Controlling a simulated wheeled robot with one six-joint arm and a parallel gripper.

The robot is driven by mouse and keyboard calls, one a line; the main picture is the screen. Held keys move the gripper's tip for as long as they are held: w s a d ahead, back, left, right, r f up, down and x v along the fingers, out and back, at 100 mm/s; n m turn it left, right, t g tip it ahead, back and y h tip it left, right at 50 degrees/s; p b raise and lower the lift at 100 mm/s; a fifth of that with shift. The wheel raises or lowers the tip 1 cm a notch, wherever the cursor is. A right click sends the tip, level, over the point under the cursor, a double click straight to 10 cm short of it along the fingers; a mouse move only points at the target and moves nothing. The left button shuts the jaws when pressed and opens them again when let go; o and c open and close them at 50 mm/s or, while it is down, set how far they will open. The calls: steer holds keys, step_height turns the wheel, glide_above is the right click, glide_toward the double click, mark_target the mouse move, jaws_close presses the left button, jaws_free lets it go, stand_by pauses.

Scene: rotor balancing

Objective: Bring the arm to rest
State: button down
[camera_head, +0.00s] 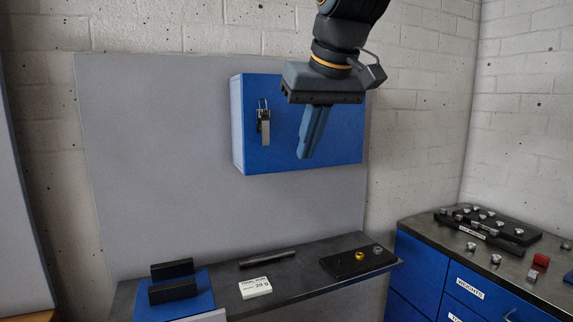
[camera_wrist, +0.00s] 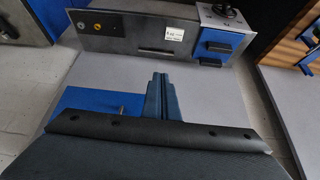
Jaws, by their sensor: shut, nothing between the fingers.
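My gripper (camera_head: 307,154) hangs fingers-down in the upper middle of the head view, in front of a blue wall box (camera_head: 262,152). Its two blue fingers are together with nothing between them. In the wrist view my gripper (camera_wrist: 158,78) points toward the workbench, and its fingers are shut and empty. The gripper is well above the bench top (camera_head: 310,268) and appears clear of everything. Whether a gap separates it from the wall box is hard to judge.
The bench holds black blocks on a blue base (camera_head: 197,303), a white card (camera_head: 255,287), a dark rod (camera_head: 267,258) and a black plate (camera_head: 340,266) with small weights. A blue drawer cabinet (camera_head: 415,274) at right carries a rack of weights (camera_head: 485,228). A latch (camera_head: 264,128) is on the wall box.

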steer(key=d+f+m+g, duration=0.1)
steer(key=d+f, duration=0.3)
steer(key=f, duration=0.8)
steer(key=s+d+f+m+g, duration=0.1)
steer(key=s+d+f, duration=0.2)
steer(key=f, duration=0.5)
steer(key=s+d+f+g+h, duration=0.1)
steer(key=s+d+f, duration=0.2)
steer(key=f, duration=0.6)
steer(key=s+d+f+m+g+h, duration=0.1)
steer(key=s+d+f, duration=0.2)
steer(key=s+f, duration=0.3)
step_height(320, 180, down, 3)
steer(key=shift+d+r+m+g, duration=0.15)
steer(key=shift+d+m+g, duration=0.05)
steer(key=shift+m+g, duration=0.1)
steer(key=shift+s, duration=0.1)
